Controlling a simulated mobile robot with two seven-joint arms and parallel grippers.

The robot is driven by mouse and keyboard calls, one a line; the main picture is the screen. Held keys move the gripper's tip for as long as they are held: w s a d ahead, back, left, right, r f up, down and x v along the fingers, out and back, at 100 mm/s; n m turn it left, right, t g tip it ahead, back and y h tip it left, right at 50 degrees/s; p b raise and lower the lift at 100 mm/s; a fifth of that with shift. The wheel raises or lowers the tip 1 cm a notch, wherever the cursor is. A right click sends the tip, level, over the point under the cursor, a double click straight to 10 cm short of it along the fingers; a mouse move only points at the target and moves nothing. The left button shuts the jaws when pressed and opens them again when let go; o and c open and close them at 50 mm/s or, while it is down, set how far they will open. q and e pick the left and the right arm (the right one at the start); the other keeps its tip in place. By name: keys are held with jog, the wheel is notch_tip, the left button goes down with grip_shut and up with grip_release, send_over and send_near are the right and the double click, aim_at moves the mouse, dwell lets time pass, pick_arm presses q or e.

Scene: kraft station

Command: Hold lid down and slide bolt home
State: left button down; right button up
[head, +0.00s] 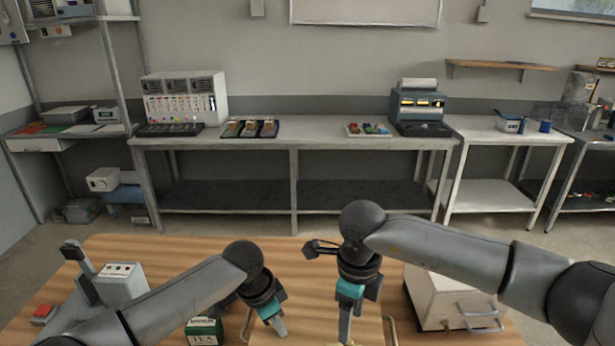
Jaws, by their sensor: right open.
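A cream box with a flat lid (445,290) stands on the wooden table at the right, below my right forearm. Metal handle-like bars (480,312) show on its front; I cannot tell which part is the bolt. My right gripper (345,328) points down to the left of the box, apart from it, and is open. Its fingertips are near the bottom edge of the picture. My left gripper (279,328) points down further left, away from the box; whether its jaws are open is not clear. My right arm hides part of the box.
A green tea box (204,330) stands beside my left gripper. A grey device with buttons (120,282) and a red button block (44,314) are on the table's left. A tan bar (390,322) shows near my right gripper. Benches with equipment stand behind.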

pick_arm(q)
jog(key=shift+a+f, duration=0.1)
pick_arm(e)
jog(key=shift+r, duration=0.5)
pick_arm(q)
jog(key=d+v, duration=0.1)
jog(key=v, duration=0.6)
jog(key=shift+w+d+r, duration=0.2)
jog(key=shift+w+d, duration=0.1)
jog(key=shift+w, duration=0.1)
pick_arm(e)
jog(key=shift+f, duration=0.1)
dwell(0.4)
